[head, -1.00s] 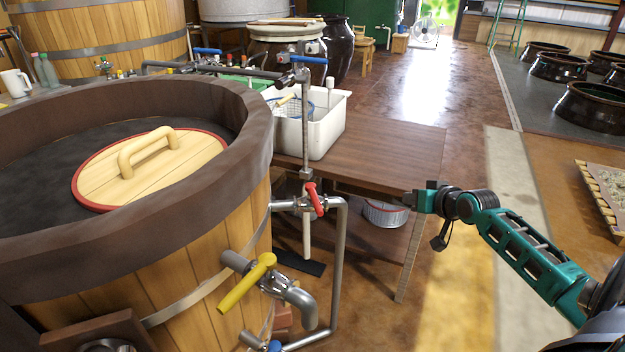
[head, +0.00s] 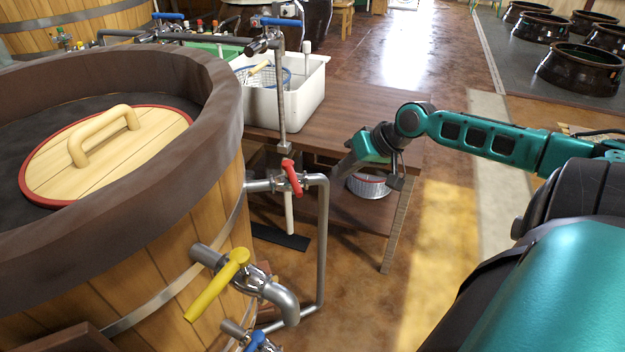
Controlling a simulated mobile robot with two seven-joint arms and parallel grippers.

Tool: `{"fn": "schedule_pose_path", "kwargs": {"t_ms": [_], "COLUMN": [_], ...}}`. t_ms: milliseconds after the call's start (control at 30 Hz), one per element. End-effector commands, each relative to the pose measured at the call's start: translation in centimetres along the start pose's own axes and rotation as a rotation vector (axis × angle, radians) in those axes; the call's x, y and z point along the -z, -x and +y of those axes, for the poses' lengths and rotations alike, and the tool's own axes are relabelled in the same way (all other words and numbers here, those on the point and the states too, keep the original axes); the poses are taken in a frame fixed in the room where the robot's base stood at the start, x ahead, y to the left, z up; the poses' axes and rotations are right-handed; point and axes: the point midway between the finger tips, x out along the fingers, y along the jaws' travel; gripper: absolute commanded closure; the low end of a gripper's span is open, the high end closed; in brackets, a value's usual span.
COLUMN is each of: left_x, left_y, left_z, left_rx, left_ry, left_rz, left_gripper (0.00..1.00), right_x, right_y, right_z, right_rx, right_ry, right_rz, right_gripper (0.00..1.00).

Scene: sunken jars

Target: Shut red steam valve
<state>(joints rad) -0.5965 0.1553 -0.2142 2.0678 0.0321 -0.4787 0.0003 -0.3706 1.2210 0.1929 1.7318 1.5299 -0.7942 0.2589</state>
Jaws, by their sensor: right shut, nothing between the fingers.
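The red steam valve handle (head: 291,177) sits on a metal pipe at the right side of the wooden vat (head: 180,250). The handle stands near upright, tilted a little, across the horizontal pipe stub. My right gripper (head: 338,174) is shut and empty, just right of the red handle in the picture, with its fingers pointing left toward it. A gap shows between the fingertips and the handle, and the vertical pipe (head: 323,240) lies between them in the picture. My left gripper is not in view.
A yellow-handled tap (head: 217,286) sits below the red valve, with a blue-handled valve (head: 257,341) lower down. A wooden table (head: 365,105) with a white bin (head: 297,105) stands behind. A metal sieve (head: 368,187) is on its lower shelf.

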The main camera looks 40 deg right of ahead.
Motion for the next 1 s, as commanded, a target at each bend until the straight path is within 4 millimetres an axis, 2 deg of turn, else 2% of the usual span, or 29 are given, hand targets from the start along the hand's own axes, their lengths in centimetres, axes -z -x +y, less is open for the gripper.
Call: {"fn": "schedule_pose_path", "kwargs": {"t_ms": [33, 467, 500, 700, 1000], "left_x": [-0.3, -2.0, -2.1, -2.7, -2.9], "left_y": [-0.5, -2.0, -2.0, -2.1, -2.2], "left_z": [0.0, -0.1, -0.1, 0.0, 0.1], "left_rx": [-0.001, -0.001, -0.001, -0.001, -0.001], "left_ry": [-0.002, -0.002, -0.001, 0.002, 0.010], "left_rz": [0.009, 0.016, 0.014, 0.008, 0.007], "left_gripper": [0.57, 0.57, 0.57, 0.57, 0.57], "right_x": [0.0, 0.1, 0.2, 0.4, 0.4], "right_y": [-0.9, -5.5, -5.6, -6.3, -6.5], "right_z": [0.1, 0.0, -0.9, -3.0, -3.7], "right_rx": [0.000, 0.002, 0.004, 0.002, -0.002], "right_ry": [0.002, 0.002, 0.004, 0.002, 0.001], "right_rz": [0.004, 0.004, 0.005, 0.004, 0.002], "right_gripper": [1.00, 1.00, 1.00, 1.00, 1.00]}}
